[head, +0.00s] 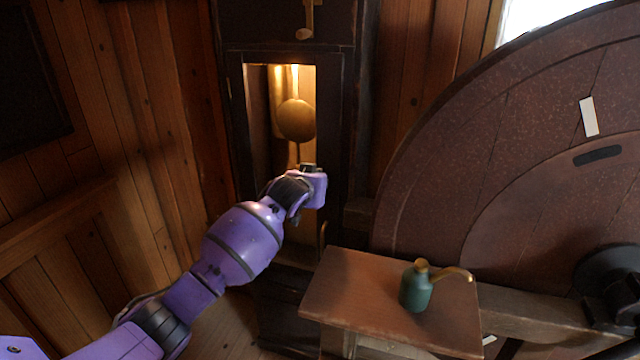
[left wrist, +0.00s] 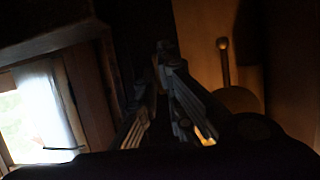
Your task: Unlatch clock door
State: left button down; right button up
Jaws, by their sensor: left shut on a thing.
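The tall dark clock case stands against the wall in the head view, and its narrow door (head: 332,110) frames a lit opening. A brass pendulum bob (head: 296,120) hangs inside. My left gripper (head: 309,168) is at the right side of the opening, below the bob. In the left wrist view its fingers (left wrist: 164,52) come together against something dark by the door edge. It is shut on what seems to be the latch, which the fingers and the dark hide. The bob (left wrist: 241,99) and its rod show to the right there. My right gripper is not in view.
A small wooden table (head: 345,285) stands right of my left arm, bearing a green oil can (head: 416,288) with a brass spout. A big dark wooden wheel (head: 440,140) fills the right side. A brass piece (head: 305,33) hangs on the upper case.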

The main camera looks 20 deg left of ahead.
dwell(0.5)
pick_arm(q)
jog(key=c, duration=1.9)
grip_release()
jog(key=v, duration=1.2)
